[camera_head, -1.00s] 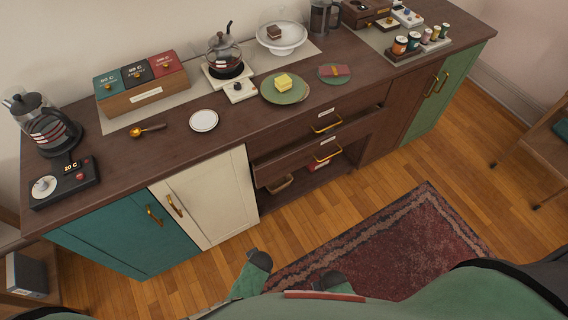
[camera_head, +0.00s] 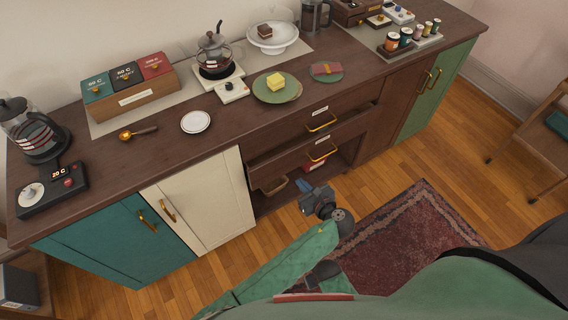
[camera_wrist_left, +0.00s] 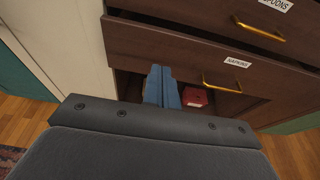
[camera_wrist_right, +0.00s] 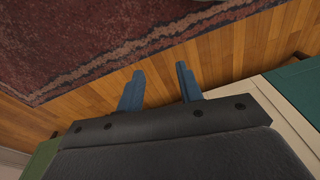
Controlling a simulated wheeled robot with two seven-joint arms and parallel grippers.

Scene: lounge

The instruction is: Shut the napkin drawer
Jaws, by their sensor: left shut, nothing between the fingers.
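The napkin drawer (camera_head: 290,164) is the lower dark wood drawer with a brass handle (camera_head: 322,154). It stands pulled out a little, with a dark gap above its front. Its front (camera_wrist_left: 170,47) and NAPKINS label (camera_wrist_left: 237,62) show in the left wrist view. My left gripper (camera_head: 304,187) is shut and empty, in front of the cabinet and low by the drawer. In the left wrist view its blue fingers (camera_wrist_left: 161,86) overlap the picture just below the drawer front's lower edge; contact cannot be told. My right gripper (camera_wrist_right: 160,88) is open and empty, over the floor.
The spoons drawer (camera_wrist_left: 225,14) is above the napkin drawer. A basket (camera_head: 273,186) and a red box (camera_wrist_left: 195,97) are in the open space below. A cream door (camera_head: 205,200) stands left. A rug (camera_head: 415,235) lies on the floor in front.

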